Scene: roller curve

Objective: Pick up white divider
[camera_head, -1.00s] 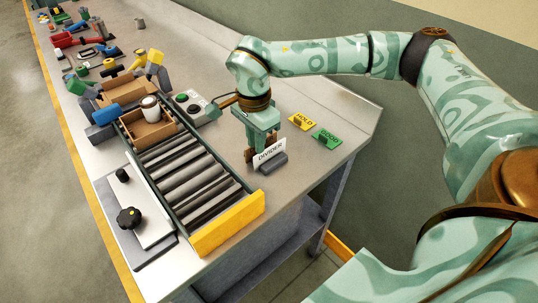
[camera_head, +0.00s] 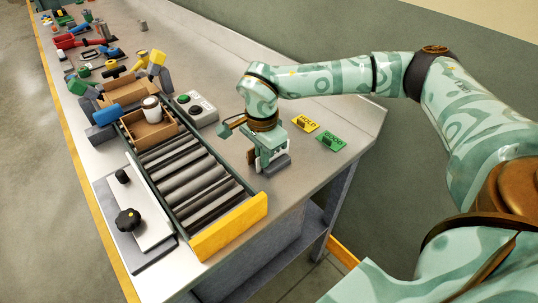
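The white divider (camera_head: 265,166) stands upright in a dark grey base (camera_head: 276,164) on the metal table, just right of the roller conveyor's end. My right gripper (camera_head: 267,160) points down directly over the divider, low at its level, and covers most of it, including its lettering. One brown finger shows at the divider's left side. The rest of the fingers are hidden, so I cannot tell whether they are closed on the divider. My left gripper is not in view.
The roller conveyor (camera_head: 187,185) ends in a yellow stop (camera_head: 230,226). A box with a white cup (camera_head: 151,108) sits on it. A yellow HOLD sign (camera_head: 304,123) and a green GOOD sign (camera_head: 330,140) stand to the right. A button box (camera_head: 195,107) lies behind.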

